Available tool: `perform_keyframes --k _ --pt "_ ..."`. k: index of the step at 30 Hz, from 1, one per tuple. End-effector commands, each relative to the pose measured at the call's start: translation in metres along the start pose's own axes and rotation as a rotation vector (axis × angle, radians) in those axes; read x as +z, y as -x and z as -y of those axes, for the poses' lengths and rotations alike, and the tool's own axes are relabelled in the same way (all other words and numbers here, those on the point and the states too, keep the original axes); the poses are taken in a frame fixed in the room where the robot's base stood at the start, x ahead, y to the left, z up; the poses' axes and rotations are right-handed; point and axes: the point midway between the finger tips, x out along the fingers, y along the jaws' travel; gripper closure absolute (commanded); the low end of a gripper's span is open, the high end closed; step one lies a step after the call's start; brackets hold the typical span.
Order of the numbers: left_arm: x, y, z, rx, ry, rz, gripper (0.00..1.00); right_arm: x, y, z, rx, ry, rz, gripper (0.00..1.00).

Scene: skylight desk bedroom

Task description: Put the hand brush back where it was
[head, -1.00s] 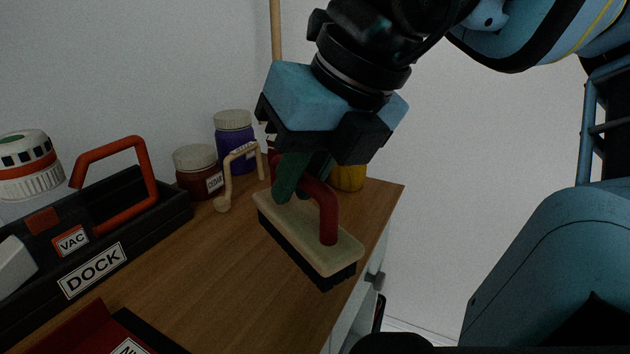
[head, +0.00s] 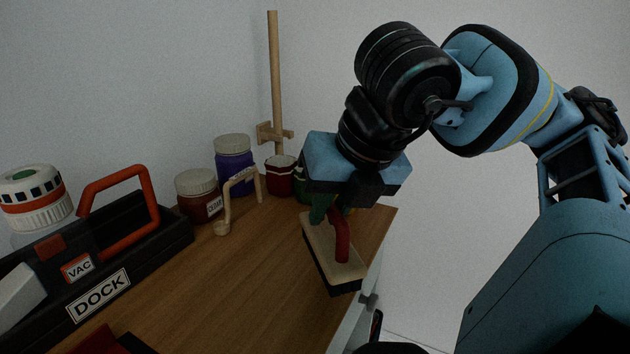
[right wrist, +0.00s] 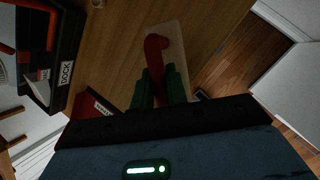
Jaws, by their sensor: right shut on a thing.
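The hand brush (head: 322,250) has a pale wooden block, dark bristles below and a red curved handle. My right gripper (head: 331,212) is shut on the red handle, its green fingers on either side. The brush shows at the right edge of the wooden desk, bristles down; whether it touches the top I cannot tell. In the right wrist view the brush block (right wrist: 172,50) shows beyond the green fingertips (right wrist: 159,85). My left gripper is not in view.
A black dock (head: 150,243) with a vacuum stands at the left. Jars (head: 234,165), a small wooden stand (head: 237,192), a red pot (head: 280,178) and an upright pole (head: 274,85) are at the back. The desk's middle (head: 235,275) is clear.

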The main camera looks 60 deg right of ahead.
Motion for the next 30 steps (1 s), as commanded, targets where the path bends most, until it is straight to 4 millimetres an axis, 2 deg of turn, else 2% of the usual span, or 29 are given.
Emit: perform_keyframes --k 2,6,15,19,25,30 --pt "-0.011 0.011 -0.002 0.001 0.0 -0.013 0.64 0.017 -0.004 0.001 0.003 -0.006 -0.007 1.0" --pt "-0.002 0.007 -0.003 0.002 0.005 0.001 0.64 0.045 -0.024 0.006 -0.001 -0.006 -0.005 1.0" --pt "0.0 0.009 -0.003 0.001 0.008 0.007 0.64 0.098 -0.05 0.012 -0.004 -0.004 -0.002 1.0" --pt "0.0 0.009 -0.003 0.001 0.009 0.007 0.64 0.107 -0.054 0.013 -0.002 -0.001 -0.001 1.0" --pt "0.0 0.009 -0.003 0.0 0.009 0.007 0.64 0.107 -0.058 0.013 0.0 0.001 -0.002 1.0" --pt "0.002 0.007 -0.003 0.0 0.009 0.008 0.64 0.098 -0.077 0.018 0.002 0.001 -0.004 1.0"
